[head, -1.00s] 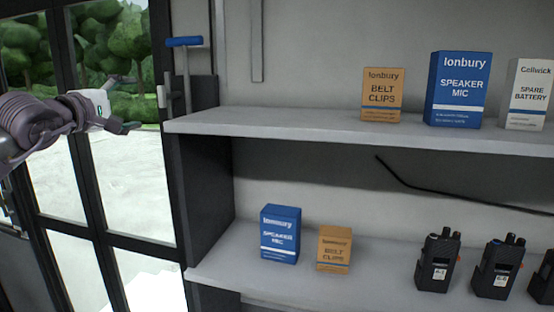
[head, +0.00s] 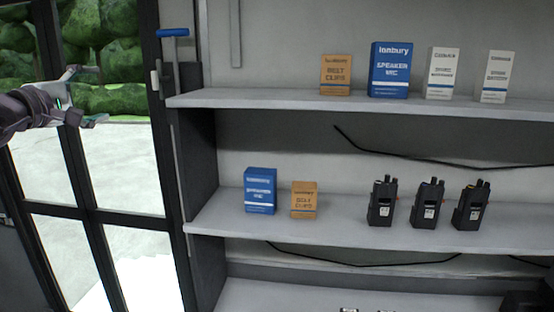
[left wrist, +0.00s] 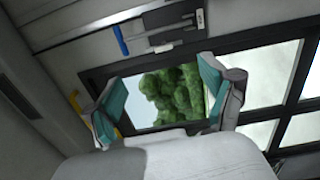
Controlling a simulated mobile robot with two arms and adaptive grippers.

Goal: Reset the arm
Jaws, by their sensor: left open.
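My left gripper (head: 88,98) is at the left of the head view, in front of the glass door and left of the shelves. Its fingers are spread apart with nothing between them. In the left wrist view the two teal-padded fingers (left wrist: 160,100) stand wide apart, with the window and trees seen between them. My right gripper is not in either view.
The upper shelf (head: 250,99) holds an orange box (head: 336,75), a blue box (head: 390,70) and two white boxes. The middle shelf (head: 340,228) holds a blue box (head: 260,190), an orange box (head: 304,200) and three black radios (head: 427,204). A blue-handled door lever (head: 172,33) is near my left gripper.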

